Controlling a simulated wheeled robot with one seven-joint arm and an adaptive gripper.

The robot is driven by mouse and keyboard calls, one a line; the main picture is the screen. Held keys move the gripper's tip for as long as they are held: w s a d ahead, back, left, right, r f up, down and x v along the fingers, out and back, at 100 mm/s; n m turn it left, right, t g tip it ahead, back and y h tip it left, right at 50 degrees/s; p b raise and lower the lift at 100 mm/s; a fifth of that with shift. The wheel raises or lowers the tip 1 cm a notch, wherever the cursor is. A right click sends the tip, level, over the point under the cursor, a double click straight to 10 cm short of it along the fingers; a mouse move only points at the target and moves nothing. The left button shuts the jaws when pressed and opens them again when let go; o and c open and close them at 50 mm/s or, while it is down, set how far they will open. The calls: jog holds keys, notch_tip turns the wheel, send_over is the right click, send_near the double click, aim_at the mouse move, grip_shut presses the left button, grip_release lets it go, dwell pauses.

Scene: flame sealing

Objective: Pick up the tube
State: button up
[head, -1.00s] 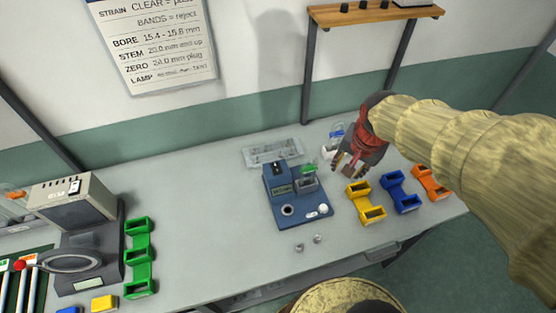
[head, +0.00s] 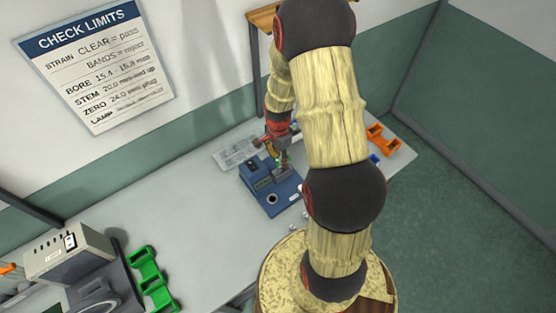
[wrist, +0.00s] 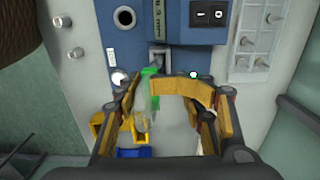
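A clear tube (wrist: 141,118) with a green part (wrist: 149,88) shows in the wrist view, in front of the blue device (wrist: 120,52). My gripper (wrist: 157,90) is open, its orange-padded fingers spread to the left and right of the green part. I see no finger closed on the tube. In the head view, my gripper (head: 277,142) is just above the green part (head: 283,159) at the upper right of the blue device (head: 262,186). The tube's lower end and any contact with the fingers cannot be made out.
A clear tray (head: 236,151) lies behind the device. A green holder (head: 150,278) and a grey machine (head: 68,255) stand at the left. The table (head: 165,205) between is clear.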

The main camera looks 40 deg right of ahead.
jog(key=shift+f+p, duration=0.45)
jog(key=shift+f, duration=2.45)
jog(key=shift+c, duration=0.7)
jog(key=c, duration=0.8)
grip_shut()
